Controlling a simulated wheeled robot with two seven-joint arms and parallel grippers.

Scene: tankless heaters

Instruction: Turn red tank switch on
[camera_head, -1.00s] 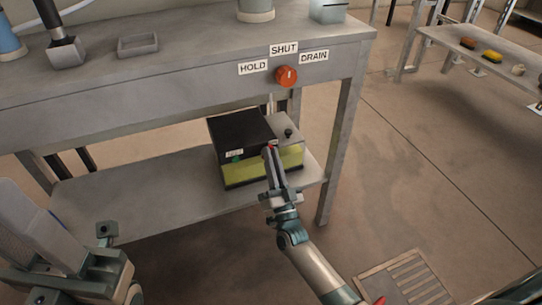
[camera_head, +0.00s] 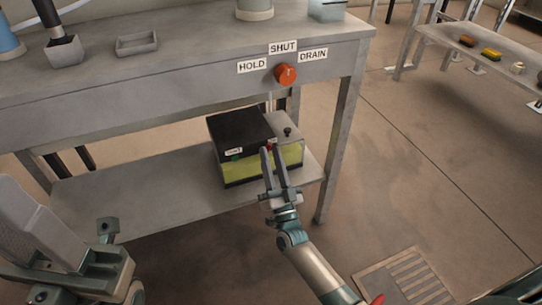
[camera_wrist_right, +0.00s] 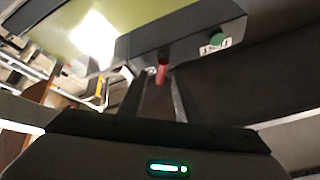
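A box-shaped tank (camera_head: 262,171) with a yellow-green body and a dark top sits on the lower shelf. A small red switch (camera_wrist_right: 162,72) sticks out from its dark front strip in the right wrist view; in the head view only a bit of red shows at the fingertips. My right gripper (camera_head: 272,151) is open at the tank's front. In the wrist view its two fingers (camera_wrist_right: 157,98) point at the red switch, which appears between their tips; contact cannot be told. Part of my left arm (camera_head: 75,260) shows at the lower left; its finger opening is unclear.
A green switch (camera_wrist_right: 217,39) with a label is on the same strip. Above, the workbench (camera_head: 180,85) carries an orange knob (camera_head: 286,74) with HOLD, SHUT and DRAIN labels. A table leg (camera_head: 338,150) stands right of the tank. The lower shelf (camera_head: 150,195) is clear to the left.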

